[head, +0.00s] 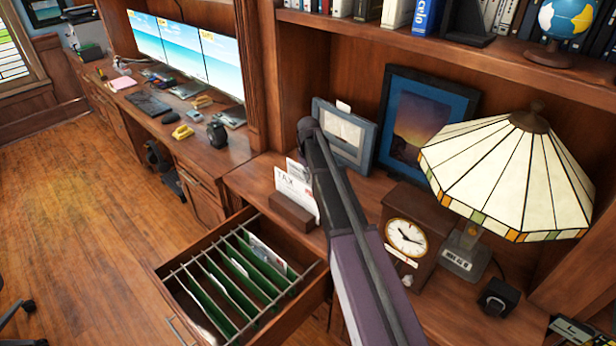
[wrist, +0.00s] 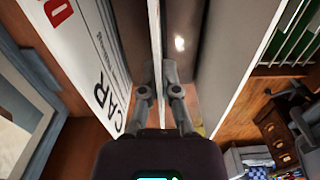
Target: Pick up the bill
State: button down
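In the head view, upright papers stand in a wooden letter holder (head: 292,212) on the desk, one a white sheet marked TAX (head: 290,188). Which of them is the bill is not clear. My arm crosses in front, and the gripper itself is hidden there. In the wrist view, my gripper (wrist: 159,70) points down among the papers. Its two fingers are close together, one on each side of a thin white upright sheet (wrist: 155,25). Whether they press on it is unclear. A larger white sheet with CAR lettering (wrist: 92,60) stands left of the fingers.
An open drawer with green hanging files (head: 235,285) juts out below the holder. Picture frames (head: 345,135), a clock (head: 406,238) and a stained-glass lamp (head: 510,175) stand nearby on the desk. A shelf of books hangs above.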

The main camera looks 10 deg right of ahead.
jog(key=shift+r+p, duration=4.45)
jog(key=shift+r, duration=0.2)
